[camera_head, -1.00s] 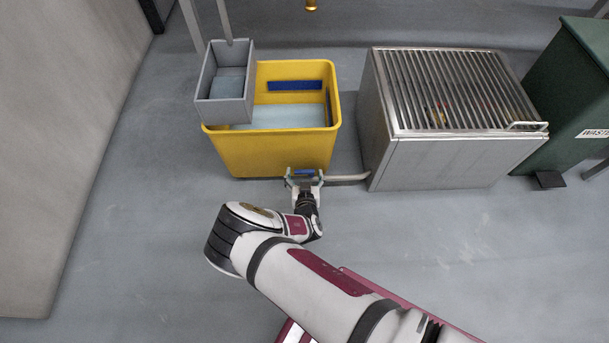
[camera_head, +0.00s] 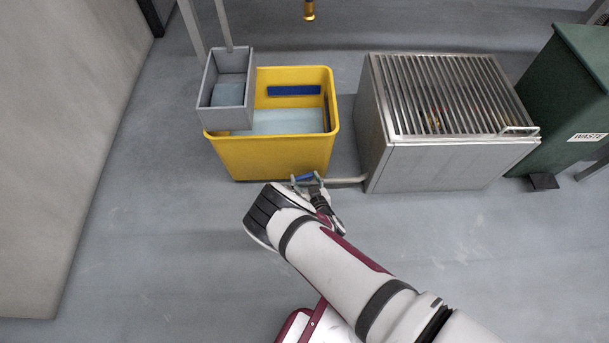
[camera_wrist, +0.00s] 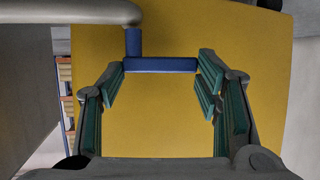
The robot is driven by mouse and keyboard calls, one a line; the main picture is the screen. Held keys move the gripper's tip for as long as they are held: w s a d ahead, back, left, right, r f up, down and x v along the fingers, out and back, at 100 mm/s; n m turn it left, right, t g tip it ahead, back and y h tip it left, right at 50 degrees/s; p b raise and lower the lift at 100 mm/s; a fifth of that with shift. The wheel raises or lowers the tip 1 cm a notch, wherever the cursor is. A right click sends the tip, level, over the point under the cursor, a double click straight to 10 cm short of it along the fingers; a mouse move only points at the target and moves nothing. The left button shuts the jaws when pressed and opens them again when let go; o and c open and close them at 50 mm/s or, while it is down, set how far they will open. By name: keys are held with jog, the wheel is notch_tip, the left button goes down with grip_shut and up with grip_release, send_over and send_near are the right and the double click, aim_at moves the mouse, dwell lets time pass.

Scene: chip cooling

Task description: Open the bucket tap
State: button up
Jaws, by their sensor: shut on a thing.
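The yellow bucket (camera_head: 275,158) stands on the floor with pale liquid inside, and its wall fills much of the wrist view (camera_wrist: 160,125). The tap's blue handle (camera_wrist: 160,65) sits on a short stem under a grey pipe (camera_wrist: 70,12). In the head view the handle (camera_head: 303,177) is small, at the bucket's lower front right. My gripper (camera_wrist: 161,78) is shut on the blue handle, with a green-padded finger at each end of it. In the head view my gripper (camera_head: 308,181) reaches it from the lower right.
A grey box on a rod (camera_head: 226,116) hangs over the bucket's left rim. A metal cabinet with a slatted top (camera_head: 430,165) stands to the right, joined by the pipe (camera_head: 346,181). A green waste bin (camera_head: 567,110) is farther right. Floor in front is clear.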

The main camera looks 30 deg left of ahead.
aim_at(303, 179)
jog(key=n+g, duration=0.1)
jog(key=n+g+y+p, duration=0.1)
jog(key=d, duration=0.1)
jog(key=shift+w+r+n+g+y, duration=0.15)
jog(key=shift+w+n+g+y, duration=0.1)
jog(key=shift+n+g+y, duration=0.15)
jog(key=n+g, duration=0.1)
jog(key=n+g+y, duration=0.1)
jog(key=shift+w+d+n+g, duration=0.15)
jog(key=shift+d+n+g, duration=0.2)
jog(key=shift+n+g, duration=0.05)
jog(key=n+g, duration=0.1)
jog(key=n+g+b, duration=0.2)
jog(key=shift+w+d+f+g+y, duration=0.2)
jog(key=shift+d+g+y, duration=0.1)
jog(key=shift+g, duration=0.1)
jog(key=shift+w+d+n+g+b, duration=0.15)
jog(key=shift+d+n+g+b, duration=0.05)
jog(key=shift+n+g+b, duration=1)
jog(key=shift+r, duration=0.1)
jog(key=o, duration=1.2)
jog(key=shift+c, duration=0.2)
